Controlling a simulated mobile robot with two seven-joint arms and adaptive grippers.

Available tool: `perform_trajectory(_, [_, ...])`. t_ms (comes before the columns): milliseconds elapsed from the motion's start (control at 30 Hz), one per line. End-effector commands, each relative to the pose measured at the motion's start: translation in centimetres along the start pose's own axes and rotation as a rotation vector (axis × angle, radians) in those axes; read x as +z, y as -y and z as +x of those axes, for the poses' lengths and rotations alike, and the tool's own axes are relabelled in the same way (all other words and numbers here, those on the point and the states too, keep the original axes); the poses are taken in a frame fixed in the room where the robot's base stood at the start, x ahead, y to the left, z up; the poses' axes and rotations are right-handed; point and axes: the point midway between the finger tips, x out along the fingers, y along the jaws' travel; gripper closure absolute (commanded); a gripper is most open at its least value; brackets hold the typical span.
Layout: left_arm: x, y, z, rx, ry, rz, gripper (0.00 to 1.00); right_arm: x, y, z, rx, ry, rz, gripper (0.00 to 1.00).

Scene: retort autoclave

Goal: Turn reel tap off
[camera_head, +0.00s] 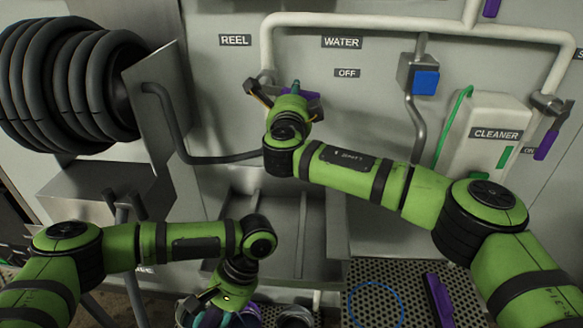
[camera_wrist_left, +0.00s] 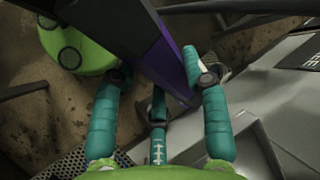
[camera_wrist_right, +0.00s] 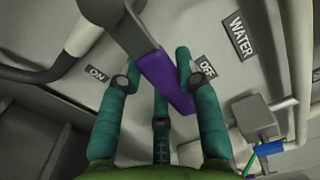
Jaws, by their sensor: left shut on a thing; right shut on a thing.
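The reel tap's purple handle (camera_wrist_right: 165,82) runs out of a grey valve body (camera_wrist_right: 122,22) between the ON label (camera_wrist_right: 95,73) and the OFF label (camera_wrist_right: 206,67) in the right wrist view. My right gripper (camera_wrist_right: 155,60) is shut on this handle, with teal fingers on both sides of it. In the head view my right gripper (camera_head: 293,92) is at the tap below the REEL sign (camera_head: 235,40), and the arm hides most of the tap. My left gripper (camera_wrist_left: 155,58) is shut on a long purple bar (camera_wrist_left: 172,62). In the head view my left gripper (camera_head: 215,312) is low, near the bottom edge.
A hose reel (camera_head: 70,85) hangs at upper left. A CLEANER tank (camera_head: 490,130), a blue-handled valve (camera_head: 425,82) and another purple tap handle (camera_head: 547,145) are at right. A perforated shelf (camera_head: 400,300) holds a purple-edged tool (camera_head: 438,300) and a blue ring (camera_head: 375,287).

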Motion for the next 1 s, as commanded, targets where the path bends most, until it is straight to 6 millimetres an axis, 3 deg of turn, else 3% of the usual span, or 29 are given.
perform_trajectory(300, [0.01, 0.03, -0.07, 0.000, 0.000, 0.000, 1.00, 0.26, 1.24, -0.07, -0.006, 0.007, -0.132, 1.00])
perform_trajectory(867, [0.02, 0.03, -0.07, 0.000, 0.000, 0.000, 1.00, 0.09, 1.38, -0.01, -0.006, 0.003, -0.165, 1.00])
perform_trajectory(900, [0.02, 0.03, -0.07, 0.000, 0.000, 0.000, 1.00, 0.09, 1.39, -0.01, -0.006, 0.003, -0.165, 0.58])
perform_trajectory(933, [0.02, 0.03, -0.07, 0.000, 0.000, 0.000, 1.00, 0.08, 1.40, -0.01, -0.006, 0.003, -0.165, 0.46])
perform_trajectory(1000, [0.02, 0.03, -0.07, 0.000, 0.000, 0.000, 1.00, 0.06, 1.39, 0.00, -0.006, 0.002, -0.164, 0.41])
